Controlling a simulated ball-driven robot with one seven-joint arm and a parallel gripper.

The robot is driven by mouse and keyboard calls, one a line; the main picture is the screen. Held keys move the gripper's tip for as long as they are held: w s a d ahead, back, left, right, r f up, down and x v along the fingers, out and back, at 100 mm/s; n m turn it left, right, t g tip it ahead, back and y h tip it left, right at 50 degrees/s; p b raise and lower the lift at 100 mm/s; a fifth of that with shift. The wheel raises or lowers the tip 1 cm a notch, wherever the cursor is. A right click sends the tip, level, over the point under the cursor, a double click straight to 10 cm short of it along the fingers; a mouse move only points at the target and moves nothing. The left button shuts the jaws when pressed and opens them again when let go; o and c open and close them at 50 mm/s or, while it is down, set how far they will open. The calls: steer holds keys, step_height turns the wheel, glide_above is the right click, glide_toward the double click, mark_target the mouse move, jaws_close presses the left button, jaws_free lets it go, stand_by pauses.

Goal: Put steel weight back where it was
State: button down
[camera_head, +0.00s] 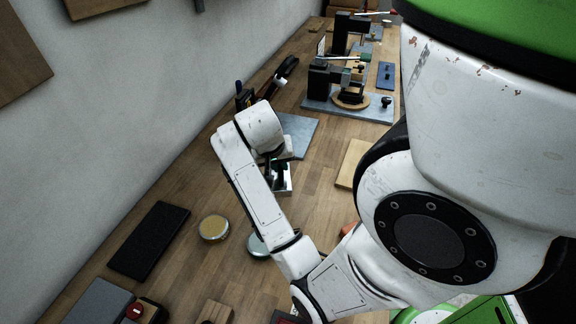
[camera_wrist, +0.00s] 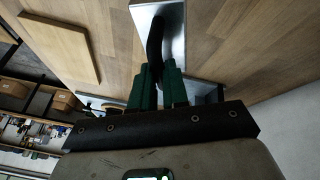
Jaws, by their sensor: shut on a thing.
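The steel weight (camera_wrist: 174,22) is a shiny silver block with a dark curved handle (camera_wrist: 155,38) in the wrist view. My gripper (camera_wrist: 160,72) has green fingers that are shut on this handle. In the head view the weight (camera_head: 284,189) shows as a small bright block under my gripper (camera_head: 276,172), partly hidden by the arm and fingers. I cannot tell whether its underside touches the bench. A grey plate (camera_head: 300,130) lies on the bench just beyond the gripper, partly covered by my wrist.
The wooden bench (camera_head: 180,262) runs along a wall on the left. A black mat (camera_head: 149,240) and a round yellow-topped tin (camera_head: 214,227) lie nearer. A light wood board (camera_head: 353,163) is to the right. A press-like fixture (camera_head: 350,85) stands farther back.

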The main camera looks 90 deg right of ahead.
mark_target(275, 174)
steer(key=shift+w+d+f, duration=0.6)
steer(key=shift+d+f, duration=0.05)
steer(key=shift+f, duration=0.1)
steer(key=shift+w+d+f+p, duration=0.1)
steer(key=shift+f+p, duration=0.3)
steer(key=shift+f, duration=1.3)
steer(key=shift+f, duration=0.1)
steer(key=c, duration=1.1)
jaws_free()
steer(key=shift+f, duration=0.15)
steer(key=shift+p+v, duration=2)
steer(key=shift+v, duration=4.15)
